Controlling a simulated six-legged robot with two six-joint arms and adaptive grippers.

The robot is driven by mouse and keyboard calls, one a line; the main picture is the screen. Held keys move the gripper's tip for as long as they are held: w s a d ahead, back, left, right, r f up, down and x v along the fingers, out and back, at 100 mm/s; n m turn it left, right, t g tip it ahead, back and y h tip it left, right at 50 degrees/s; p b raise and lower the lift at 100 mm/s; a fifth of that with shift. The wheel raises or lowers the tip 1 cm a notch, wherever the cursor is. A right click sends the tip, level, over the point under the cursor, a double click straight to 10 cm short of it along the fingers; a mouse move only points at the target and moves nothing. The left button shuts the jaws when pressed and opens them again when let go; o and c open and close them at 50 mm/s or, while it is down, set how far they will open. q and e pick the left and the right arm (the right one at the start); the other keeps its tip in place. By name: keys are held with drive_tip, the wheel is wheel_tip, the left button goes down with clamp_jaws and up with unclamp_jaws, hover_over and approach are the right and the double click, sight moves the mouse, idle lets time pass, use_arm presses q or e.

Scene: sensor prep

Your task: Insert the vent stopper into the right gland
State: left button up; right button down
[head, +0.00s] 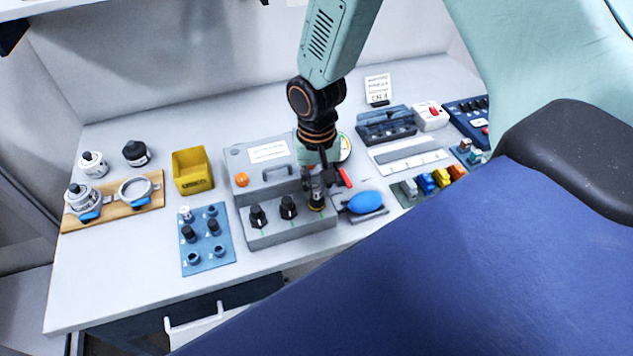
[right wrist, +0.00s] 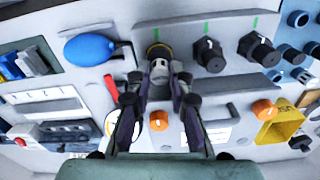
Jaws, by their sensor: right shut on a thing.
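A grey control box (head: 262,240) stands mid-table, with a row of glands along its front under green marks. The right gland (head: 317,207) has a brass-yellow ring, which also shows in the right wrist view (right wrist: 158,50). The left and middle positions carry black knobs. My right gripper (head: 318,183) points down over the right gland. It is shut on the vent stopper, a small pale grey cylinder (right wrist: 160,72) that lines up with the brass ring. The fingers partly hide it, and I cannot tell whether its lower end is inside the gland. My left gripper is not in view.
A blue bulb (head: 367,202) lies close to the right of the gland. A blue rack (head: 223,262) with several small plugs stands to the left, with a yellow bin (head: 193,181) behind it. An orange knob (head: 241,180) sits on the box.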

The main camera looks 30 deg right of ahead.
drive_tip(key=shift+f, duration=0.6)
idle(0.5)
drive_tip(key=c, duration=1.1)
unclamp_jaws()
drive_tip(key=shift+c, duration=0.2)
drive_tip(key=shift+r, duration=0.15)
drive_tip(key=shift+r+p, duration=3.25)
drive_tip(key=shift+r, duration=0.2)
drive_tip(key=shift+f, duration=0.1)
